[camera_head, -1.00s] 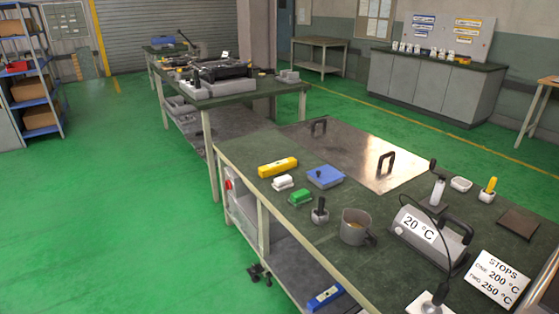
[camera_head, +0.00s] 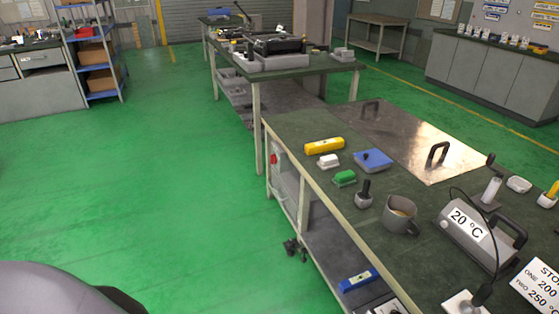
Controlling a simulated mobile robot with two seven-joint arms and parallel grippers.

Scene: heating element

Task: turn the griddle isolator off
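A red switch (camera_head: 274,159) on a pale plate is on the left end of the near bench, just under its top. It looks like the griddle isolator; it is too small to read its position. The griddle plate (camera_head: 400,130), a shiny metal sheet with black handles, lies on the bench top. Neither of my grippers is in view. A grey rounded part at the lower left looks like part of my own arm.
The near bench (camera_head: 300,128) holds a yellow level (camera_head: 324,145), a blue box (camera_head: 373,161), a mug (camera_head: 400,215) and a grey unit reading 20 °C (camera_head: 470,232). A black object (camera_head: 295,250) is by the bench's lower shelf. Green floor on the left is clear.

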